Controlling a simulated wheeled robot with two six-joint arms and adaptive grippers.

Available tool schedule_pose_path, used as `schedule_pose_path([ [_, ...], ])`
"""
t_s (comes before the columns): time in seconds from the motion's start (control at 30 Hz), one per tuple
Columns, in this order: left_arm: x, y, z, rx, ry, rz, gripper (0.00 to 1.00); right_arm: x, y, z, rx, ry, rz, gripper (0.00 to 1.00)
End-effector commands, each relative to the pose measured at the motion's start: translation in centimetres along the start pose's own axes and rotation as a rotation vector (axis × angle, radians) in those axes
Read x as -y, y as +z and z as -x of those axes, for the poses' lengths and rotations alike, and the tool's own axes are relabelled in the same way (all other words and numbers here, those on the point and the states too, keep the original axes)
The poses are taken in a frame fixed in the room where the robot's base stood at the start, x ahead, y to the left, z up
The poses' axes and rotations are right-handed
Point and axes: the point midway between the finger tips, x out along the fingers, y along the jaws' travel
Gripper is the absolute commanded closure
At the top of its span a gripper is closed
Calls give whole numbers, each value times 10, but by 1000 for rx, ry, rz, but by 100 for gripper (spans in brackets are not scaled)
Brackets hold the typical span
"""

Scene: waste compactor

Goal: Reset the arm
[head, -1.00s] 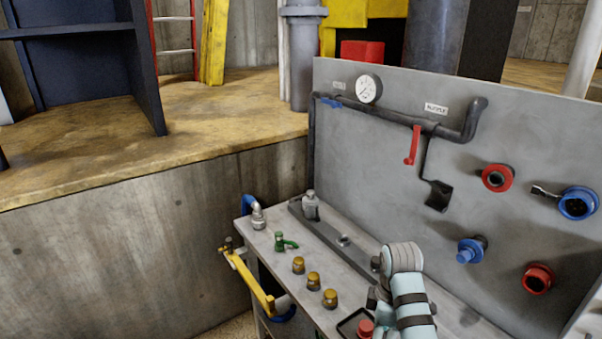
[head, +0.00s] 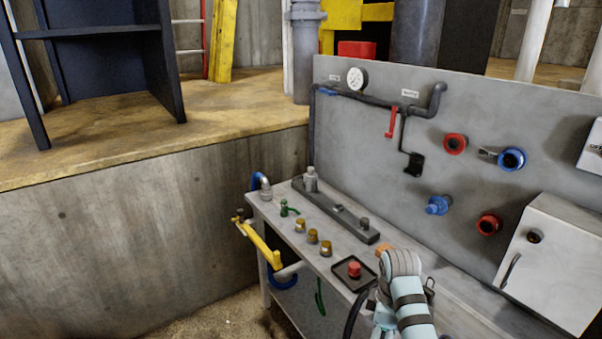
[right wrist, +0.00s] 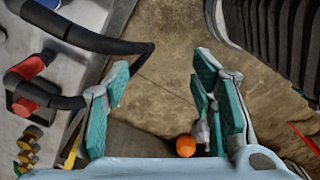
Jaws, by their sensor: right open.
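My right arm (head: 405,290) is light blue with dark bands. It shows at the lower middle of the head view, over the front of the grey workbench (head: 345,225). In the right wrist view my right gripper (right wrist: 160,75) has its teal-padded fingers spread apart with nothing between the tips. Bare brown floor (right wrist: 155,110) shows beyond them. A small orange round thing (right wrist: 185,146) shows low beside the right finger; I cannot tell whether it touches. My left gripper is not in view.
An upright grey panel (head: 380,170) carries a gauge (head: 357,77), a red lever (head: 391,122) and red and blue ports. A white box (head: 550,262) is at right. The bench holds brass knobs and a red button (head: 354,269). A concrete wall (head: 120,240) is left.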

Motion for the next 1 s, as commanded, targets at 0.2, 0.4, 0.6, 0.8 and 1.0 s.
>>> schedule_pose_path([
  [0.2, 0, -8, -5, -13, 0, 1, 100, 8, 9, -48, 1, 5, -87, 49],
  [0.4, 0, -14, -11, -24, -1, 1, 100, 30, 27, -122, 2, 14, -224, 49],
  [0.6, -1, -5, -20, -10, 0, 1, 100, 83, 65, -228, 4, 30, -437, 49],
  [0.8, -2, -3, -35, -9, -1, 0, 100, 212, 150, -359, 1, 64, -779, 49],
  [1.0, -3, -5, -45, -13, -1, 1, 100, 342, 232, -412, -24, 106, -1063, 49],
])
